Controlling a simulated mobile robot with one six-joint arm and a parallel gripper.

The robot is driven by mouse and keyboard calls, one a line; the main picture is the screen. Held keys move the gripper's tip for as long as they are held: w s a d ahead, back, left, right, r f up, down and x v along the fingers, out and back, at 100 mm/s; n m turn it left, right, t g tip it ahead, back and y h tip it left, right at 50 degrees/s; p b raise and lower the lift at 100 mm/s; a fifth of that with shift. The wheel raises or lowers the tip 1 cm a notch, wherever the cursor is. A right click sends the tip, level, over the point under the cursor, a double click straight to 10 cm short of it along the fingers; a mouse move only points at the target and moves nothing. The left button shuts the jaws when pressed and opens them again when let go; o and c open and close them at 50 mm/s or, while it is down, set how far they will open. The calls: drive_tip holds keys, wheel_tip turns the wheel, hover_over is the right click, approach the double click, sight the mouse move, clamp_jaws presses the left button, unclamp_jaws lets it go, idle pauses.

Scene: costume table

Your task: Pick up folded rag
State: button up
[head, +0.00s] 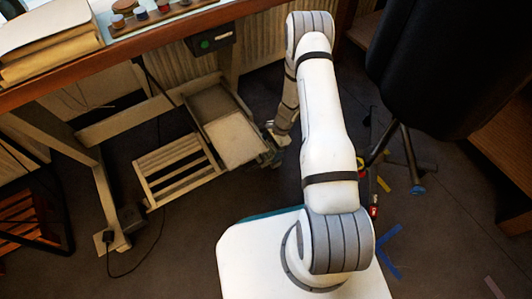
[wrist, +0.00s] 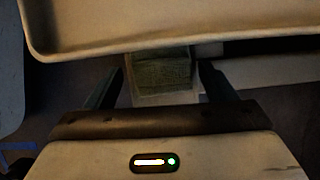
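A greenish, block-shaped thing that looks like the folded rag (wrist: 162,72) shows in the wrist view, between and beyond my fingers. A pale surface borders it below, and a beige rim hides its far part. My gripper (wrist: 162,80) is open, with one dark finger on each side of the rag and visible gaps to it. I cannot tell how far the fingertips are from it in depth. In the head view my gripper (head: 274,138) is small and low, beside the right side of a pale tray (head: 208,100). I cannot make out the rag there.
A beige tray rim (wrist: 180,40) crosses close above my fingers in the wrist view. In the head view a slatted rack (head: 180,168) stands left of the tray, under the desk (head: 120,62). A black chair (head: 440,70) stands at the right. Dark floor (head: 200,230) lies open in front.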

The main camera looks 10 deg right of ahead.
drive_tip(key=c, duration=1)
drive_tip(key=shift+o, duration=0.2)
drive_tip(key=shift+r+p, duration=0.4)
drive_tip(key=shift+r, duration=0.15)
wheel_tip(320, 180, up, 3)
drive_tip(key=shift+s+p, duration=0.1)
drive_tip(key=shift+p, duration=0.9)
drive_tip(key=s+d, duration=0.2)
drive_tip(key=s, duration=0.6)
drive_tip(key=s+d, duration=0.3)
drive_tip(key=s, duration=0.6)
drive_tip(key=shift+d+f+p, duration=0.3)
drive_tip(key=shift+d+p, duration=0.05)
drive_tip(key=o, duration=0.4)
drive_tip(key=shift+c, duration=1.1)
